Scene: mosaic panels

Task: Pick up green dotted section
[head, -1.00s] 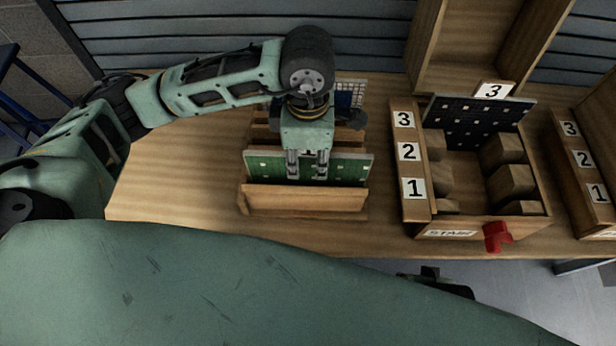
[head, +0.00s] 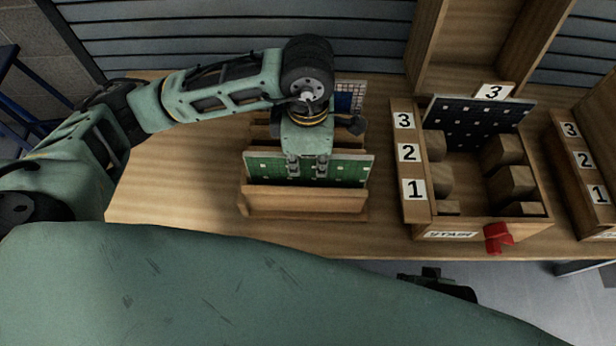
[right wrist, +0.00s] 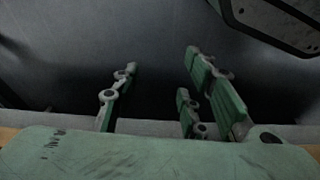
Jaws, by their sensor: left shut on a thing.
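The green dotted section (head: 346,170) is an upright green panel with small pale dots, standing in the front part of a slotted wooden rack (head: 305,200). My left gripper (head: 308,170) comes down over it from above and is shut on its middle part. The panel still sits low, behind the rack's front board, which hides its lower edge. My right gripper (right wrist: 160,62) shows in the right wrist view, with its fingers apart and nothing between them.
A blue and white gridded panel (head: 350,95) stands at the rack's back. To the right is a wooden box (head: 447,236) labelled 1, 2, 3, with a dark dotted panel (head: 475,115) at its back and a red piece (head: 497,238) at its front. Bare table lies left of the rack.

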